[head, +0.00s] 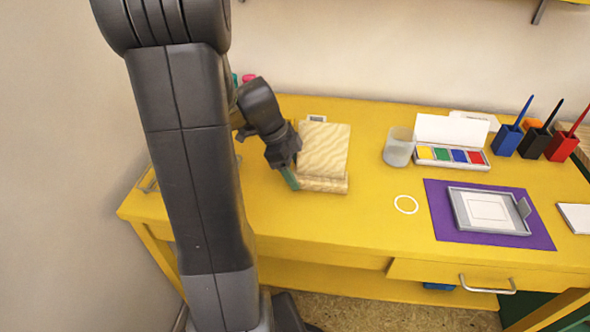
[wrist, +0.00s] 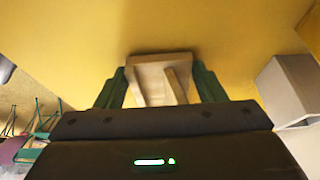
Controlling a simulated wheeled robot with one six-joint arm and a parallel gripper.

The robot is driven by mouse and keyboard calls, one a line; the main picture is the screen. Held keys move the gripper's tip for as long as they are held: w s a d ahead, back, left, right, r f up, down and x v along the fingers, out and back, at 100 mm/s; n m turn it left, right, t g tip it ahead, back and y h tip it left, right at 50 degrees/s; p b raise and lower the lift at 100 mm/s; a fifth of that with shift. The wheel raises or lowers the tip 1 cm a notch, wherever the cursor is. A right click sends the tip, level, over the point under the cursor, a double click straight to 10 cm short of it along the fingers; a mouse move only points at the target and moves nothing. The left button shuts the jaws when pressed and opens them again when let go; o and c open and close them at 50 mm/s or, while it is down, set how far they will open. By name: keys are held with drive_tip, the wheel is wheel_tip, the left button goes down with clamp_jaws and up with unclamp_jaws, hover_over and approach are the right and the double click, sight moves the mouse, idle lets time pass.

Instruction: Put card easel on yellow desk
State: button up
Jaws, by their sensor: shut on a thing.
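The card easel (head: 323,146) is a pale wooden stand with a sloping back panel and a front ledge. It is at the left-middle of the yellow desk (head: 345,232), on or just above the top; I cannot tell which. My gripper (head: 290,177) is at its left side, with one green finger showing by the ledge. In the wrist view, my gripper (wrist: 161,88) has a green finger on each side of the easel (wrist: 158,68) and is shut on it. The yellow desktop (wrist: 200,25) shows beyond it. My arm hides the desk's left part.
A grey cup (head: 398,150) and an open paint box (head: 452,156) stand right of the easel. A white ring (head: 406,204) lies near a purple mat (head: 443,224) bearing a grey tray (head: 466,222). Blue (head: 508,140), black (head: 536,142) and red (head: 562,146) brush holders stand back right.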

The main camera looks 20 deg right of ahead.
drive_tip(key=shift+f, duration=0.2)
drive_tip(key=o, duration=1)
drive_tip(key=shift+r, duration=0.1)
drive_tip(key=shift+o, duration=0.2)
drive_tip(key=shift+r, duration=0.25)
drive_tip(key=p+v, duration=0.2)
drive_tip(key=v, duration=0.9)
drive_tip(key=shift+a+r, duration=0.15)
drive_tip(key=shift+r, duration=0.2)
drive_tip(key=shift+w, duration=0.1)
